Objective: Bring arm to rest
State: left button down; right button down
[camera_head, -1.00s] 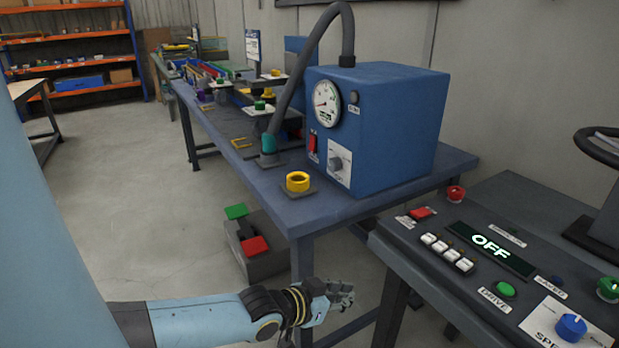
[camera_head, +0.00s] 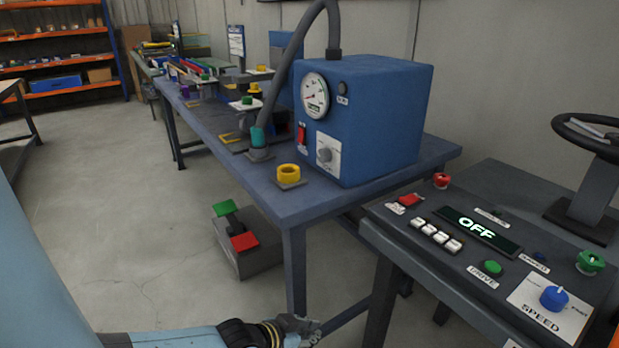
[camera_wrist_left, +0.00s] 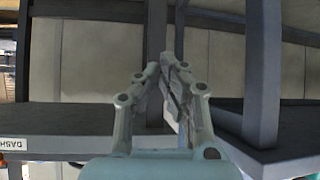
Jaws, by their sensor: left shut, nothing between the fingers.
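My left arm (camera_head: 170,338) comes in low from the left in the head view. My left gripper (camera_head: 312,328) is at the bottom edge, in front of the blue-grey bench's near leg and below the level of the bench top. In the left wrist view the left gripper (camera_wrist_left: 172,62) has its fingers together with nothing between them. Table legs and undersides stand beyond the fingers there. My right gripper does not show.
A control desk (camera_head: 470,300) reading OFF stands at the right. A pedal box (camera_head: 255,260) sits on the floor. Open floor (camera_head: 110,220) lies at the left.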

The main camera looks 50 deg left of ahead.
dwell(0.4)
pick_arm(q)
jog(key=s+d+f+g, duration=0.2)
jog(key=s+f, duration=0.4)
jog(key=s, duration=0.4)
jog(key=s+d+f+m+g, duration=0.1)
jog(key=s+f+g, duration=0.3)
jog(key=s, duration=0.6)
jog(key=s+d+f+g+b, duration=0.1)
jog(key=s+d+f+g, duration=0.1)
jog(key=s+f, duration=0.6)
jog(key=s+g, duration=0.1)
jog(key=s, duration=0.1)
jog(key=shift+s+d+f, duration=0.25)
jog(key=shift+s+d, duration=0.1)
